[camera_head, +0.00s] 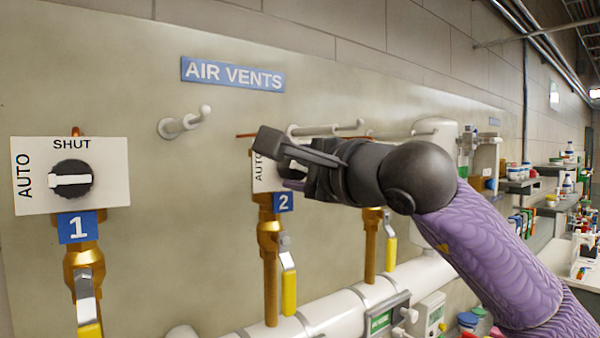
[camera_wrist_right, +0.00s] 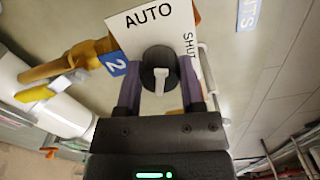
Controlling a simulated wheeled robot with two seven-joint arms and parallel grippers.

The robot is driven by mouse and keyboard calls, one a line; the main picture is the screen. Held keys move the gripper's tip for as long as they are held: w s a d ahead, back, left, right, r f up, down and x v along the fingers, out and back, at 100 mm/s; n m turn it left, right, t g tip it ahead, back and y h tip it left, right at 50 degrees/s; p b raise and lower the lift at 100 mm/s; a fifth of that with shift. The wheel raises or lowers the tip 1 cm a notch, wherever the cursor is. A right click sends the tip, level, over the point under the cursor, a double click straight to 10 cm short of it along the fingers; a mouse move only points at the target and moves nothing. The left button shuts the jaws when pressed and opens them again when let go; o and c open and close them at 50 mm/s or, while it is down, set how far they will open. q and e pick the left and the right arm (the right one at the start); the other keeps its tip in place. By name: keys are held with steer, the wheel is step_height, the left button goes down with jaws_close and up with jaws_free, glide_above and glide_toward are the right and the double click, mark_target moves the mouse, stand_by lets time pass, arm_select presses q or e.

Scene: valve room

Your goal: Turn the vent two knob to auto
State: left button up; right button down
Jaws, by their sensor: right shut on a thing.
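The vent two knob (camera_wrist_right: 152,57) is a dark round dial with a white bar, on a white plate (camera_wrist_right: 128,38) printed AUTO and SHUT. In the right wrist view the white bar lies upright, in line with the AUTO side; SHUT is to the right. My right gripper (camera_wrist_right: 160,86) has one finger on each side of the knob and is shut on it. In the head view the right gripper (camera_head: 280,162) covers most of the plate and knob, above the blue "2" label (camera_head: 283,202). My left gripper is not in view.
The vent one knob (camera_head: 72,181) sits on its own plate at the left. Brass pipes with yellow-handled valves (camera_head: 289,292) hang below the plates. White hooks (camera_head: 185,122) stick out from the wall under the AIR VENTS sign (camera_head: 233,74). Cluttered shelves (camera_head: 525,185) stand at the right.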

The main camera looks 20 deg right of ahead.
steer(key=shift+n, duration=2.1)
steer(key=shift+r, duration=0.1)
steer(key=c, duration=0.6)
jaws_free()
steer(key=o, duration=0.4)
steer(key=shift+w, duration=0.25)
steer(key=shift+s, duration=0.1)
steer(key=b+v, duration=0.4)
steer(key=v, duration=0.6)
